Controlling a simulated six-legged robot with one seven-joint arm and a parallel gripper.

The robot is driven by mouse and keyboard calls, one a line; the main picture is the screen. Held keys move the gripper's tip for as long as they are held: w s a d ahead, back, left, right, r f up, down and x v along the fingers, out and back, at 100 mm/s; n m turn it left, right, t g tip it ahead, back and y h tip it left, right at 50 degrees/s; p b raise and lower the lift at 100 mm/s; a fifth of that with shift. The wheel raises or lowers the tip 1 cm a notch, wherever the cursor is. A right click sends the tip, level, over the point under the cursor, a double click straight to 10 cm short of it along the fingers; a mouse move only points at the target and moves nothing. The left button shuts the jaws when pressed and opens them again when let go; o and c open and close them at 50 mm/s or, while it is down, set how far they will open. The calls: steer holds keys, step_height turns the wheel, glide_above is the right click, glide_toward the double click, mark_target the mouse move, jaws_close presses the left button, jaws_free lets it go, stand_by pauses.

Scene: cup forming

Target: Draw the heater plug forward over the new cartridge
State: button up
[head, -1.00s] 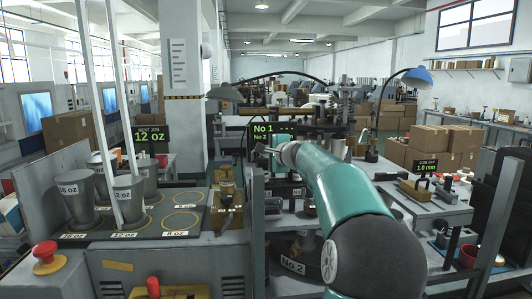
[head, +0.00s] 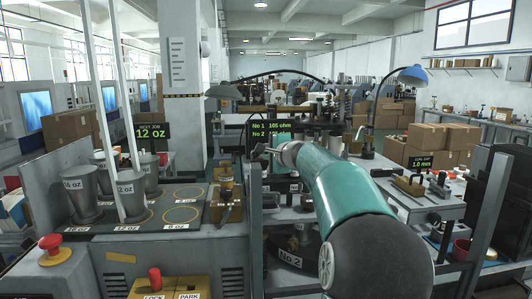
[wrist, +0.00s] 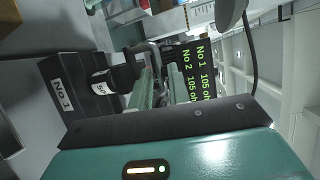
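My gripper (wrist: 162,88) reaches up the wrist view, its two pale fingers a little apart at a grey loop handle (wrist: 151,48). The handle joins the dark heater plug (wrist: 121,77), and the fingers appear closed on it. The plug sits against a dark block labelled No 1 (wrist: 62,95). A small white label (wrist: 101,88) lies between them. The new cartridge cannot be made out, so how far the plug covers it is hidden. In the head view my gripper (head: 262,153) is at the machine, below the display (head: 268,131), which reads 105 ohm for No 1.
The display also shows 105 ohm for No 2 in the wrist view (wrist: 197,72). Left of my arm is a bench with cup stacks (head: 130,196) and a red stop button (head: 52,246). A gauge table (head: 415,205) stands at the right. Upright posts flank my arm.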

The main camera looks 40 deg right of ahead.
steer(key=shift+s, duration=0.1)
steer(key=v, duration=1.3)
steer(key=shift+s+a, duration=0.2)
steer(key=shift+s, duration=0.05)
steer(key=shift+r, duration=0.1)
